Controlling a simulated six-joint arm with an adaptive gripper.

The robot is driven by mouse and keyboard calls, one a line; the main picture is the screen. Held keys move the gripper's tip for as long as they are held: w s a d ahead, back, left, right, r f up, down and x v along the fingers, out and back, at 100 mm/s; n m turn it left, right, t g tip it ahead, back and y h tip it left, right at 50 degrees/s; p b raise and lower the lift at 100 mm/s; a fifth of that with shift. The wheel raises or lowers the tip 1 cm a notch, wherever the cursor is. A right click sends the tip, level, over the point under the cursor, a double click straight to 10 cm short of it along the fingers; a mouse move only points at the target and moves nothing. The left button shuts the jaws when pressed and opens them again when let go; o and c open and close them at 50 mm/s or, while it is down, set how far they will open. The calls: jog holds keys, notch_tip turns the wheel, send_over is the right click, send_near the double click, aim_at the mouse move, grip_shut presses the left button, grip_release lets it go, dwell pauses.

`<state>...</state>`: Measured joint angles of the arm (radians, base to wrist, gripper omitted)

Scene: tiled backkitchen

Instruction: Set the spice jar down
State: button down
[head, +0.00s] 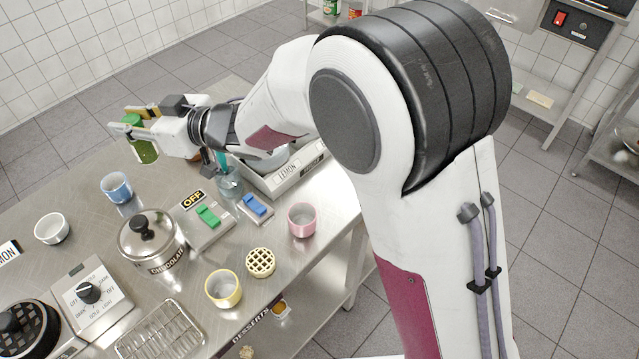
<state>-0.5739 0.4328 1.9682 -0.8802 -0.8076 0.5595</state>
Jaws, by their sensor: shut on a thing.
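The spice jar (145,151), green with a darker green top, is in my gripper (137,133) at the upper left of the head view. My gripper is shut on the jar, with its fingers around the upper part. The jar looks upright, near the far edge of the steel table (85,190). I cannot tell whether its base touches the table or hangs above it.
A blue cup (117,187), a white cup (52,229) and a lidded pot (147,240) stand nearer. A green switch (208,216), a blue switch (256,207), a pink cup (302,220) and a yellow cup (223,289) are to the right. Bare table lies left of the jar.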

notch_tip(320, 180, up, 9)
jog(key=shift+r, duration=0.1)
jog(key=w+d, duration=0.3)
jog(key=d, duration=0.6)
jog(key=w+d, duration=0.2)
jog(key=d, duration=0.8)
jog(key=s+d+n+g, duration=0.1)
jog(key=s+d, duration=0.1)
jog(key=d, duration=0.7)
jog(key=s+d+n+g, duration=0.1)
jog(key=s+d, duration=0.2)
jog(key=d, duration=0.6)
notch_tip(320, 180, down, 11)
jog(key=shift+y, duration=0.4)
jog(key=shift+a, duration=0.1)
notch_tip(320, 180, down, 6)
jog(key=shift+f, duration=0.2)
jog(key=shift+f, duration=0.1)
